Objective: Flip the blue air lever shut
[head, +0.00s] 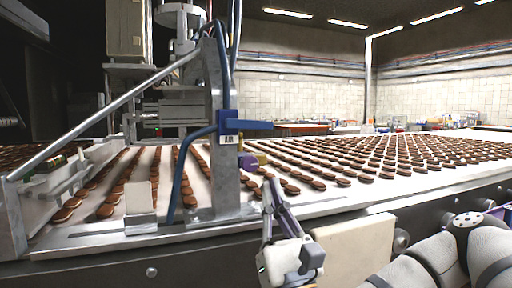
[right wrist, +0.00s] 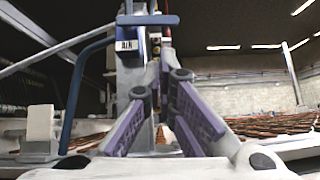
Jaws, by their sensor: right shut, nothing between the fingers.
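The blue air lever (head: 246,125) sits on a metal post, its handle lying level and reaching right above a white AIR label. It also shows in the right wrist view (right wrist: 150,19), above my fingers. My right gripper (head: 268,180) is below and slightly right of the lever, apart from it, pointing up. Its purple fingers (right wrist: 164,75) are shut with nothing between them. My left gripper is not in view.
A blue hose (head: 178,175) curves down from the valve left of the metal post (head: 226,180). The conveyor (head: 330,197) carries many rows of brown biscuits behind my gripper. A slanted metal bar (head: 105,115) crosses the left side. The air right of the lever looks clear.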

